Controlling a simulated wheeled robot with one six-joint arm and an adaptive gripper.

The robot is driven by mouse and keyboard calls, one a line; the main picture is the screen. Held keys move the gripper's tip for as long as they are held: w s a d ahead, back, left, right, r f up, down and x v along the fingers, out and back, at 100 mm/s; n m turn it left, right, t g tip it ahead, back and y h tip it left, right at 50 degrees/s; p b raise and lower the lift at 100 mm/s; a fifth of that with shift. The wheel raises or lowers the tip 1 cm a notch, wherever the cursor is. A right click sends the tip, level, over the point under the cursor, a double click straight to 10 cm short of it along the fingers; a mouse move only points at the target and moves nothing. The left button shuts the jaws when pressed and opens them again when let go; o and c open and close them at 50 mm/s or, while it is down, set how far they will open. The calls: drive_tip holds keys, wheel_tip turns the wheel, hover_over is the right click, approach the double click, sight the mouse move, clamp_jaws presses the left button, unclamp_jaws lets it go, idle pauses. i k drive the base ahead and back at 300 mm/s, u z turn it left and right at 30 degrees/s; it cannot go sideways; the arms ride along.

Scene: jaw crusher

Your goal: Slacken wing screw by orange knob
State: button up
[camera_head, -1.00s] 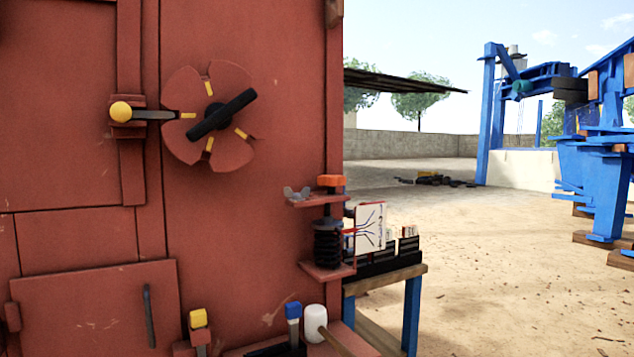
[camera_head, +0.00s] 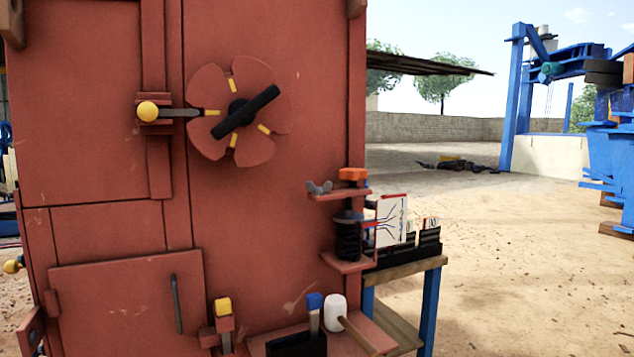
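A grey wing screw (camera_head: 319,187) sits on the upper small red shelf (camera_head: 338,195) at the right edge of the red machine panel. The orange knob (camera_head: 352,174) stands just right of it, on the same shelf. A black coil spring (camera_head: 347,238) stands below the shelf, above a lower red bracket (camera_head: 346,264). The wing screw is small here, and I cannot tell how tight it is. My gripper is not in view.
The red panel carries a four-lobed wheel with a black handle (camera_head: 245,112) and a yellow-knobbed lever (camera_head: 148,111). Below are a blue-topped handle (camera_head: 314,300) and a white mallet (camera_head: 335,313). A wooden-topped table (camera_head: 405,270) with blue legs stands right. Open sandy ground lies beyond.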

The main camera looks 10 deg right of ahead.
sight(310, 186)
drive_tip(key=k, duration=0.55)
drive_tip(key=z, duration=0.75)
drive_tip(key=i, duration=1.4)
drive_tip(key=u, duration=0.7)
